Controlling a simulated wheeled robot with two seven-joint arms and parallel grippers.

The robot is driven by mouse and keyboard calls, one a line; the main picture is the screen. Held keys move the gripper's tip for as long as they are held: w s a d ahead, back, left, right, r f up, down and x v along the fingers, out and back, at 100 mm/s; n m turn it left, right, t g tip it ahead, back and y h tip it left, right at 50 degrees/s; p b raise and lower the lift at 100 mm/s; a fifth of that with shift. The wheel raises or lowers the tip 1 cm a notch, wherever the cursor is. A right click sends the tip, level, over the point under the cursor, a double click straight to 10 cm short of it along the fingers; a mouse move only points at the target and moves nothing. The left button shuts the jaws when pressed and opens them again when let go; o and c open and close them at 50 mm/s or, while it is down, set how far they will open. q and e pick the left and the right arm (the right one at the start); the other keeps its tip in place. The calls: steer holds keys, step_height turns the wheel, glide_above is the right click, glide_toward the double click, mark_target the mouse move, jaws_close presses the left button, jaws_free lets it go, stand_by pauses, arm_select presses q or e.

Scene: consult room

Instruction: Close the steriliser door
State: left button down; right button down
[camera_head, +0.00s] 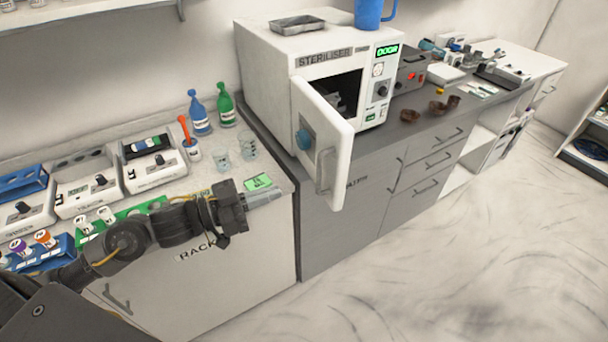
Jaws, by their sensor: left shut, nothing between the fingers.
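The white steriliser (275,75) stands on the dark grey counter, with a green "DOOR" display at its upper right. Its door (325,140) is hinged on the left and stands open, swung out toward me past the counter's front edge. My right gripper is not in view.
A metal tray (297,25) and a blue mug (370,12) sit on top of the steriliser. Blue and green bottles (226,108), glass beakers (247,146) and block heaters (150,165) crowd the left counter. Brown cups (438,108) stand to the right. The floor (480,240) at right is clear.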

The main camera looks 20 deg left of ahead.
mark_target(337, 172)
arm_select(q)
steer(key=p+x, duration=0.5)
steer(key=x, duration=0.8)
steer(key=shift+a+r, duration=0.1)
steer(key=shift+r, duration=0.05)
steer(key=shift+w+d, duration=0.3)
steer(key=shift+w, duration=0.05)
